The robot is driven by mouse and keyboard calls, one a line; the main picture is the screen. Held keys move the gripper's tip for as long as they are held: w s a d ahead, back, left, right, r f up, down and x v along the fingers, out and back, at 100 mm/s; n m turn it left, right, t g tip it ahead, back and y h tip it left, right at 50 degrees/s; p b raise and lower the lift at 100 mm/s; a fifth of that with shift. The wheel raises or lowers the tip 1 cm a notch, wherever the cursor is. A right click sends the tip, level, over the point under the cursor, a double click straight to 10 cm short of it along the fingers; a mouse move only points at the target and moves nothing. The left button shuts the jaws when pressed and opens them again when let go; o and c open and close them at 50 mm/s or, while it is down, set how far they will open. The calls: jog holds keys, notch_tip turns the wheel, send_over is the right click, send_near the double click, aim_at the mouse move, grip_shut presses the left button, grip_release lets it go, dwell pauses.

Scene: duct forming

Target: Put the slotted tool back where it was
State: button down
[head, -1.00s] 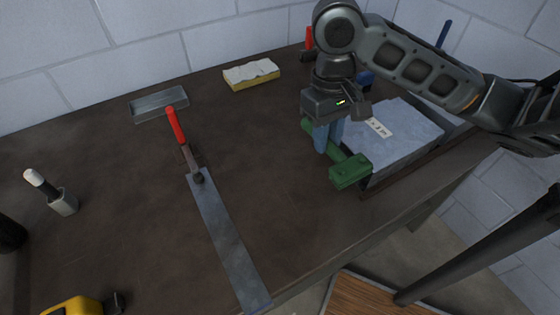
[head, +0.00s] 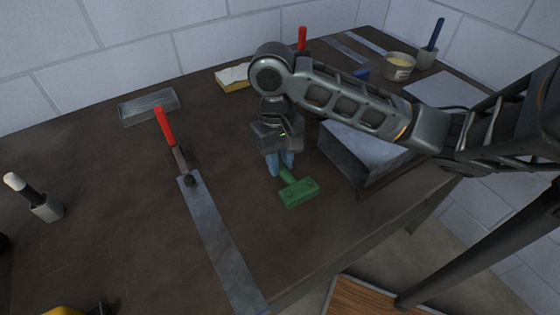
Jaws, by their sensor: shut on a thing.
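The slotted tool (head: 299,193) is green, with a blocky head and a round handle. My gripper (head: 280,165) has its blue fingers shut on the handle. The head points toward the front of the table, left of the grey sheet-metal duct (head: 365,155) and apart from it. I cannot tell whether the tool touches the table or hangs just above it. The slot in its head is too small to make out.
A long metal strip (head: 222,245) with a red-handled tool (head: 164,125) at its far end lies left of my gripper. A grey tray (head: 148,107) and a yellow sponge-like block (head: 233,78) lie behind. A tin (head: 399,67) stands at the back right. Brown tabletop (head: 110,190) is clear at left.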

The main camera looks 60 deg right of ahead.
jog(key=shift+r, duration=0.1)
jog(key=c, duration=0.9)
grip_release()
jog(key=shift+c, duration=0.2)
notch_tip(320, 180, up, 12)
jog(key=w+p, duration=0.1)
jog(key=p, duration=0.3)
jog(key=shift+d, duration=0.35)
